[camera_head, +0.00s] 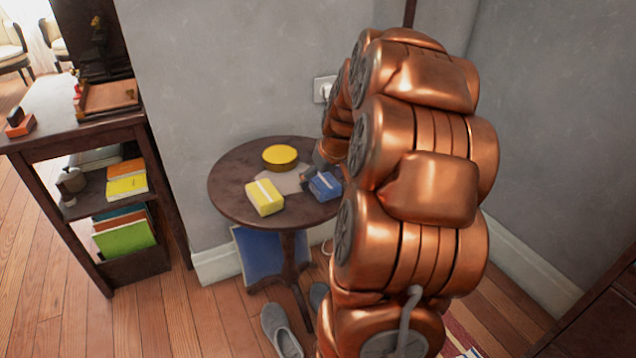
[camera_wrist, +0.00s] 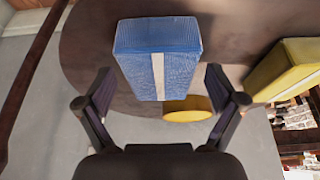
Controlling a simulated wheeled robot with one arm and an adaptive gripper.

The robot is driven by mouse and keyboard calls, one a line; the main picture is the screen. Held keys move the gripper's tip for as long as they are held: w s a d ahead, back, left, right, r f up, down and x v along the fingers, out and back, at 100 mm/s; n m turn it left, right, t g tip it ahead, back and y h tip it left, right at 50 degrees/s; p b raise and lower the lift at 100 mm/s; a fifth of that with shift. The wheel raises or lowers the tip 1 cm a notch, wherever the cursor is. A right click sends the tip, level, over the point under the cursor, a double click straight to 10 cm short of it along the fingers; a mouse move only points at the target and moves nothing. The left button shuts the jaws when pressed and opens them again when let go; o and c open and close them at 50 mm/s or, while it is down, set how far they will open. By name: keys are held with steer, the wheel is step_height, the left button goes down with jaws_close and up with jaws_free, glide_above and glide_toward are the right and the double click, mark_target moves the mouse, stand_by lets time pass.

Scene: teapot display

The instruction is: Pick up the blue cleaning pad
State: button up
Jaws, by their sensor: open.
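The blue cleaning pad (camera_head: 326,187), a block with a pale stripe, lies near the right edge of the small round dark table (camera_head: 232,190). In the wrist view the blue pad (camera_wrist: 158,45) is ahead, with its near end between my two spread fingers. My gripper (camera_wrist: 160,82) is open and empty, with a gap on each side of the pad and no clear contact. In the head view my copper arm hides most of the gripper and the table's right side.
A yellow pad (camera_head: 264,197) with a pale stripe lies left of the blue one. A round yellow object (camera_head: 280,157) sits farther back. The wall (camera_head: 230,80) is close behind the table. A dark shelf (camera_head: 110,190) with books stands at left. Slippers (camera_head: 280,328) lie on the floor.

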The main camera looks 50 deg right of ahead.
mark_target(320, 176)
steer(key=shift+f, duration=0.25)
steer(key=shift+c, duration=0.3)
steer(key=c, duration=1.1)
steer(key=shift+r+p, duration=0.7)
steer(key=shift+r, duration=1.3)
steer(key=shift+s+r, duration=0.1)
steer(key=shift+s, duration=0.1)
steer(key=s+a, duration=0.3)
steer(key=s, duration=0.1)
steer(key=s+a+r+p, duration=0.1)
steer(key=s+a, duration=0.2)
steer(key=s, duration=0.1)
steer(key=s+a+p, duration=0.1)
steer(key=s+a, duration=0.2)
steer(key=s, duration=0.1)
steer(key=shift+s+r, duration=0.2)
steer(key=shift+s, duration=0.2)
